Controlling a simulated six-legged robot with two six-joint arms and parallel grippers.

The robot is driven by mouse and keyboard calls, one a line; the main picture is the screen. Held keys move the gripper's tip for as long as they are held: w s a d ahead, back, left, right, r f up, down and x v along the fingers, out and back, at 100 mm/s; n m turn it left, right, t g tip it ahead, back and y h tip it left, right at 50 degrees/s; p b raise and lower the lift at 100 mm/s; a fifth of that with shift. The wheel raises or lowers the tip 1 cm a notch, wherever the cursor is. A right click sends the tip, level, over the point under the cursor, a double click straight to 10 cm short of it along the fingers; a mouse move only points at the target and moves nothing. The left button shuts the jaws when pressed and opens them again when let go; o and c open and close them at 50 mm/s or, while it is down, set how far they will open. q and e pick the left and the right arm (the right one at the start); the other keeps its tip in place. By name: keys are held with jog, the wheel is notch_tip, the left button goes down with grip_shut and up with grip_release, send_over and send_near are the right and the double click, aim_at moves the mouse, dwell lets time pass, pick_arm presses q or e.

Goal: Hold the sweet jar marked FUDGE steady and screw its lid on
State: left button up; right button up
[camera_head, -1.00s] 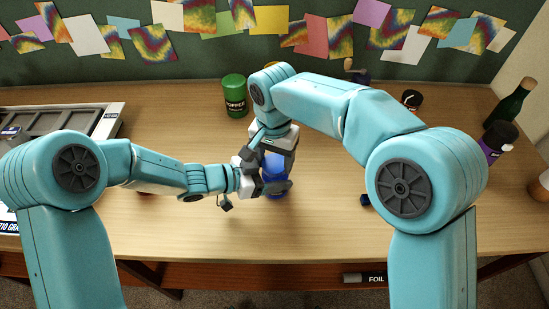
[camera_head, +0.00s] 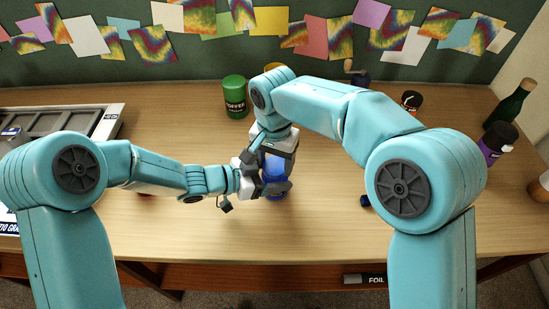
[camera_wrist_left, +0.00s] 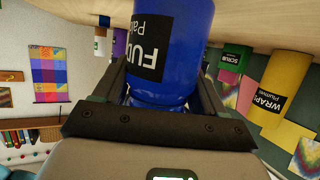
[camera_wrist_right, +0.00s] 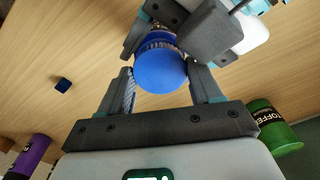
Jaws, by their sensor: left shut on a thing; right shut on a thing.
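The blue FUDGE jar (camera_head: 272,166) stands over the desk in the middle of the head view. Its black label shows in the left wrist view, where the jar (camera_wrist_left: 172,45) fills the space between the fingers. My left gripper (camera_head: 270,187) is shut around the jar's side from the left. My right gripper (camera_head: 277,153) comes down from above and is shut on the blue lid. In the right wrist view the round lid (camera_wrist_right: 160,70) sits between the fingertips, over the jar. The arms hide much of the jar, and I cannot tell how tightly the lid is seated.
A green TOFFEE jar (camera_head: 234,96) stands behind my grippers. A grey tray (camera_head: 113,122) lies at the left. A purple jar (camera_head: 492,143) and dark green bottle (camera_head: 513,103) stand at the right. A small blue thing (camera_head: 365,201) lies on the desk. Front desk space is clear.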

pick_arm(q)
jog(key=shift+d+r, duration=0.1)
jog(key=shift+r, duration=0.1)
pick_arm(e)
jog(key=shift+s+d+f, duration=0.1)
jog(key=shift+f, duration=0.5)
jog(key=o, duration=0.8)
jog(key=shift+c, duration=0.2)
notch_tip(320, 180, up, 4)
jog(key=shift+r, duration=0.15)
pick_arm(q)
jog(key=shift+f, duration=0.15)
pick_arm(e)
jog(key=shift+r, duration=0.1)
jog(key=c, duration=1)
jog(key=shift+c, duration=0.2)
